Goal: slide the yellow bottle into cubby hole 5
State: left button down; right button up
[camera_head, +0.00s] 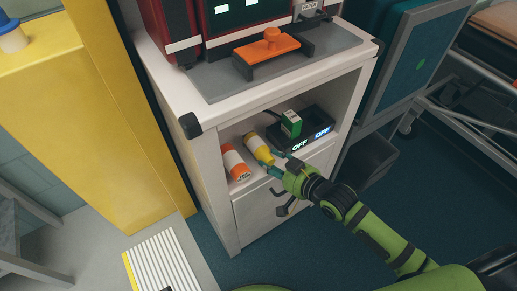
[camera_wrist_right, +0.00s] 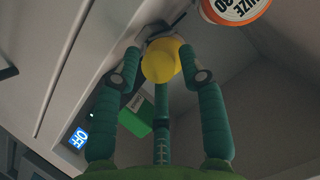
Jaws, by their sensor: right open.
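The yellow bottle (camera_head: 258,148) lies tilted in the open shelf compartment of the white cabinet, its pale end pointing away from my gripper. My right gripper (camera_head: 276,164) is open at the compartment's front, with its fingertips at the near end of the bottle. In the right wrist view the yellow bottle (camera_wrist_right: 160,62) shows end-on between the fingertips of the right gripper (camera_wrist_right: 158,68). Whether the fingers touch it I cannot tell. No hole marked 5 is readable in either view. My left gripper is not in view.
A green box (camera_head: 291,123) stands on a black device with lit OFF displays (camera_head: 321,132) to the right. The cabinet's top (camera_head: 215,93) carries an orange-handled object (camera_head: 267,45). A yellow panel (camera_head: 100,125) stands left.

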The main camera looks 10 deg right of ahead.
jog(key=shift+w+a+f, duration=0.1)
jog(key=shift+w+a, duration=0.05)
jog(key=shift+w, duration=0.1)
grip_shut()
